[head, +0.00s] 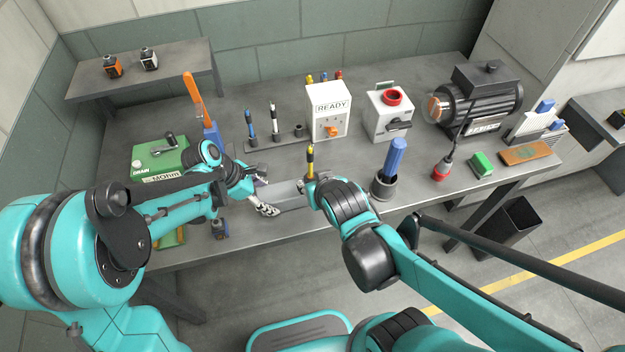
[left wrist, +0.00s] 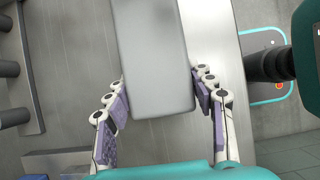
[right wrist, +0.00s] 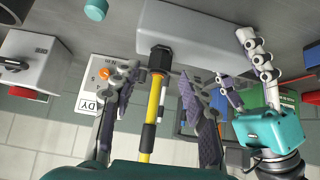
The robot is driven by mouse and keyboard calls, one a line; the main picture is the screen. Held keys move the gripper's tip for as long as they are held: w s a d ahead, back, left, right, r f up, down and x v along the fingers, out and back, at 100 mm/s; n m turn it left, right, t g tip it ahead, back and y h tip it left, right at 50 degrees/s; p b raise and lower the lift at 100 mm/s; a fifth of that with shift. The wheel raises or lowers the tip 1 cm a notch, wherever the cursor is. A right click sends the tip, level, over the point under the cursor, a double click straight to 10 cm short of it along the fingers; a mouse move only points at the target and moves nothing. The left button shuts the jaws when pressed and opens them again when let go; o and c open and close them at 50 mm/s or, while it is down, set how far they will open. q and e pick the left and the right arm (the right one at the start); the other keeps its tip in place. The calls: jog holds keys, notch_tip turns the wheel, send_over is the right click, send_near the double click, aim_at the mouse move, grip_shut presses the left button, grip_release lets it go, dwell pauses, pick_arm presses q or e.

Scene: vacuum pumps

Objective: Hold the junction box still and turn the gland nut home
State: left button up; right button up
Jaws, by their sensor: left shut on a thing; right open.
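The grey junction box (head: 287,196) lies near the table's front edge; it fills the middle of the left wrist view (left wrist: 155,60). My left gripper (head: 264,196) is shut on its left end, with one finger on each side. A black gland nut (right wrist: 159,59) sits against the box's side in the right wrist view, on a yellow and black cable (right wrist: 153,112). The cable also shows upright in the head view (head: 310,160). My right gripper (right wrist: 155,82) is open, its fingers on either side of the cable and nut, apart from them. In the head view my right wrist hides its fingers.
A white READY box (head: 327,112) stands behind the junction box. A green box (head: 160,158) is at left, and a dark cup with a blue-handled tool (head: 383,187) at right. A motor (head: 480,100) stands at the back right. The table between cup and motor is partly clear.

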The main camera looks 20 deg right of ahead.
jog(key=shift+s+r, duration=0.15)
pick_arm(q)
jog(key=o, duration=1.5)
jog(key=v, duration=1.1)
jog(key=s+a+m+t+y, duration=0.2)
jog(key=s+a+m, duration=0.2)
jog(key=m, duration=0.2)
jog(key=s+a+m+t+y+b, duration=0.1)
jog(key=s+a+m+t+y, duration=0.1)
jog(key=s+a+m, duration=0.2)
jog(key=s+a+m+t+y+b, duration=0.1)
jog(key=s+a+m+t, duration=0.2)
jog(key=a+m, duration=0.3)
jog(key=shift+s+r+m+y, duration=0.4)
jog(key=shift+s+m, duration=0.15)
jog(key=shift+m, duration=0.45)
pick_arm(e)
jog(key=s+d+r+g, duration=0.1)
jog(key=s+d, duration=0.3)
jog(key=s, duration=0.3)
jog(key=shift+s+d+r+g, duration=0.2)
jog(key=shift+s+r+g, duration=0.05)
jog(key=shift+s+g, duration=0.15)
